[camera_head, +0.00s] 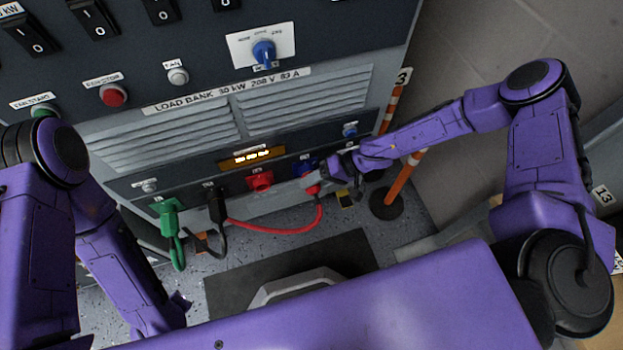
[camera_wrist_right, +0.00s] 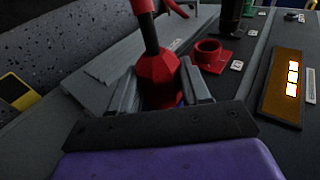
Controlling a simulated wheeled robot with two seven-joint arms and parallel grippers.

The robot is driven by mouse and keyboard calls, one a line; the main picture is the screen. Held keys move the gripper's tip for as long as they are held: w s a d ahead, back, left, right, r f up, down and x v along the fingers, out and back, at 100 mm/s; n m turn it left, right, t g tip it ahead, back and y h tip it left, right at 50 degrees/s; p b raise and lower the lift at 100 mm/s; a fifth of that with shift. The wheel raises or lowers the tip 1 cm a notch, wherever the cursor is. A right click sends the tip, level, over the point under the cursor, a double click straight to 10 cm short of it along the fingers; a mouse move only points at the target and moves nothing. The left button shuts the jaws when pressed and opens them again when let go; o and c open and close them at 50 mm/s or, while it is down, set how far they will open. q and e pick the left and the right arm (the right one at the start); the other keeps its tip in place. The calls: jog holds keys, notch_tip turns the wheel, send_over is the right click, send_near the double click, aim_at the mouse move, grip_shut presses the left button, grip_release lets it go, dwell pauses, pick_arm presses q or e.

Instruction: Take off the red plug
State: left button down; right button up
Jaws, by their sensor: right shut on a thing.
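The red plug (camera_wrist_right: 157,78) is between the two fingers of my right gripper (camera_wrist_right: 160,92) in the right wrist view, with its cable leading away from its back. In the head view my right gripper (camera_head: 322,180) holds the red plug (camera_head: 312,189) at the blue socket (camera_head: 305,167) on the load bank. A bit of blue shows beside the plug in the wrist view; I cannot tell whether it is seated there. The red socket (camera_head: 260,180) beside it is empty. My left gripper (camera_head: 180,305) is low at the left, and its fingers are unclear.
A green plug (camera_head: 167,207) and a black plug (camera_head: 216,205) sit in the panel to the left. The red cable (camera_head: 275,229) hangs in a loop above the floor. An orange-and-white post (camera_head: 402,178) stands at the right of the load bank.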

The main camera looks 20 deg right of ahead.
jog(key=shift+a+r+h+p, duration=0.15)
jog(key=shift+h+p, duration=1.3)
jog(key=shift+p, duration=0.45)
jog(key=shift+a+r+h+p, duration=0.1)
jog(key=shift+h+p, duration=1.35)
jog(key=shift+p, duration=0.4)
jog(key=shift+f, duration=0.1)
jog(key=o, duration=1.1)
jog(key=shift+c, duration=1.6)
